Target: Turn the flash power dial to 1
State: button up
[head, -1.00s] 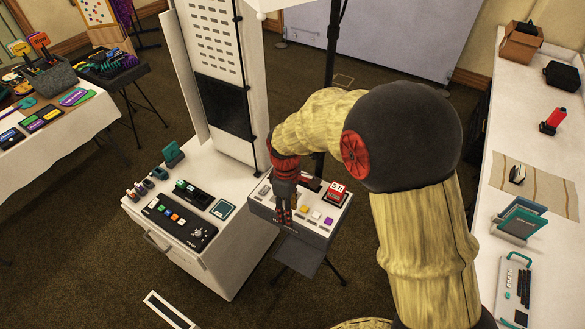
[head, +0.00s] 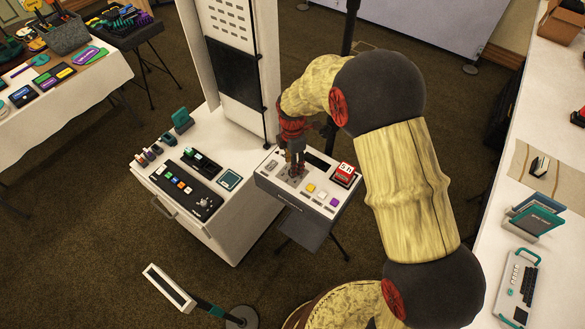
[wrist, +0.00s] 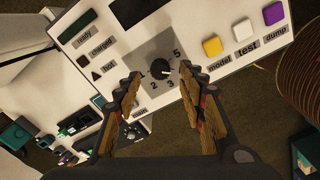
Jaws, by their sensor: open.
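The flash power dial (wrist: 160,69) is a small round black knob on a grey square plate. A pale mark on the knob seems to point right. The dial sits on a white control box (head: 263,179), where my gripper hides it in the head view. My gripper (head: 296,172) points down over the box's left part. In the wrist view its open fingers (wrist: 161,74) appear on either side of the dial; contact cannot be told.
A tall white panel rises behind.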

jog(key=shift+f, duration=1.7)
jog(key=shift+c, duration=0.5)
grip_shut()
